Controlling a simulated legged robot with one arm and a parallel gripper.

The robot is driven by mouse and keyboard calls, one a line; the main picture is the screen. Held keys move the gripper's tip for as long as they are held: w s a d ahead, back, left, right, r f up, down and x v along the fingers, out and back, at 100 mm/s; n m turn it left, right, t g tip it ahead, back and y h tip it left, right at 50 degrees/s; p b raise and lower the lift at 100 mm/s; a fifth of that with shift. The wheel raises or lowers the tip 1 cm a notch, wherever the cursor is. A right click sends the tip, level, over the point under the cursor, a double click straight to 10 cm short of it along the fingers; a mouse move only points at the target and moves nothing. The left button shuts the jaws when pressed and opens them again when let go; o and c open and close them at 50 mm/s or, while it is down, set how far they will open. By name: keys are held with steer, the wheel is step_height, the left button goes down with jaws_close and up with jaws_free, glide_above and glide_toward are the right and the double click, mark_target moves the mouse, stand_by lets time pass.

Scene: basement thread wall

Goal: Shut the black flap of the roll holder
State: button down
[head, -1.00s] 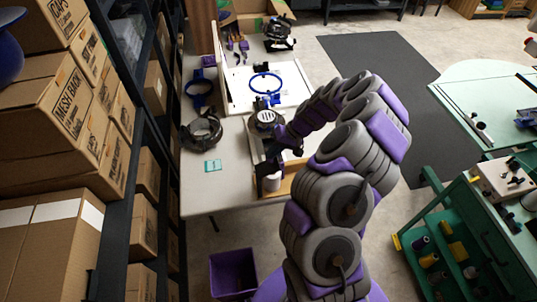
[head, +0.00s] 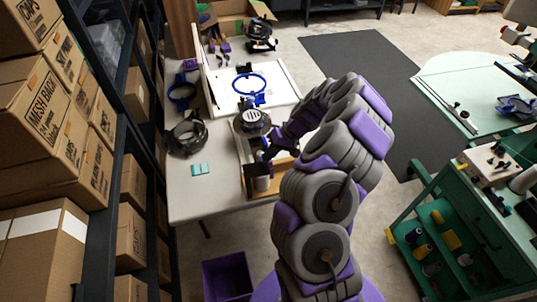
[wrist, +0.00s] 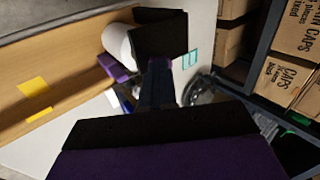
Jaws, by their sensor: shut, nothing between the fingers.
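The roll holder (head: 248,150) is a wooden box at the near edge of the white table. Its black flap (head: 257,169) stands at the near end, over a white roll (head: 262,184). In the wrist view the black flap (wrist: 160,36) is a dark plate next to the white roll (wrist: 117,44), which still shows beside it. My gripper (head: 268,153) is shut and empty, right behind the flap. In the wrist view its narrow fingers (wrist: 158,82) point at the flap's lower edge. I cannot tell whether they touch it.
A teal card (head: 201,169) and a black ring-shaped device (head: 186,136) lie left of the holder. A white frame with a blue hoop (head: 249,83) stands behind it. Shelves with cardboard boxes (head: 60,95) line the left. A purple bin (head: 227,276) is on the floor.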

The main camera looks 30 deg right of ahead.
steer(key=shift+s+f, duration=0.2)
steer(key=shift+f, duration=0.1)
steer(key=shift+r, duration=0.1)
steer(key=d+f+p+v, duration=0.1)
steer(key=d+p+v, duration=0.1)
steer(key=v, duration=1)
steer(key=shift+d+f+p, duration=0.2)
steer(key=shift+f+p, duration=0.15)
steer(key=shift+p, duration=0.2)
